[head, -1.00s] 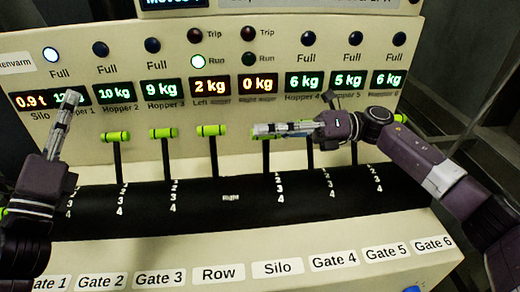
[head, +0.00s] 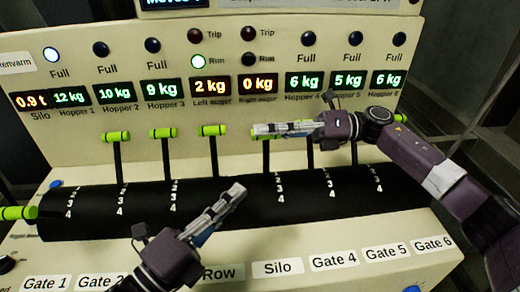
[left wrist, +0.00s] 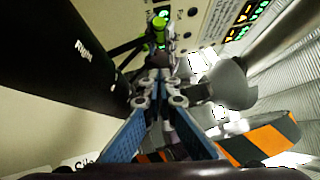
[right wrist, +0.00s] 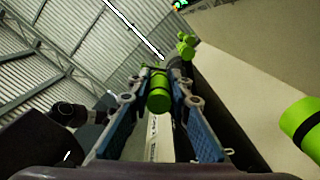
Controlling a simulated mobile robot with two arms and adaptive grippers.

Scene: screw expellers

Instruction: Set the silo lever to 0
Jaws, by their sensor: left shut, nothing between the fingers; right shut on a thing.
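The silo lever (head: 266,155) stands upright in the column above the "Silo" label (head: 277,268) in the head view. My right gripper (head: 260,130) reaches in from the right at the lever's top. In the right wrist view it is shut on the green handle (right wrist: 158,93) of the lever. The fingers partly hide this handle in the head view. My left gripper (head: 234,192) is shut and empty, in front of the black curved lever housing (head: 330,195), below the row lever (head: 213,150). In the left wrist view a green handle (left wrist: 160,28) shows beyond its fingertips.
More green-handled levers stand to the left, such as the gate 3 lever (head: 165,155). One green handle (head: 18,213) lies low at the far left. Levers to the right are partly behind my right arm. The left display (head: 210,87) reads 2 kg, the right (head: 258,83) 0 kg.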

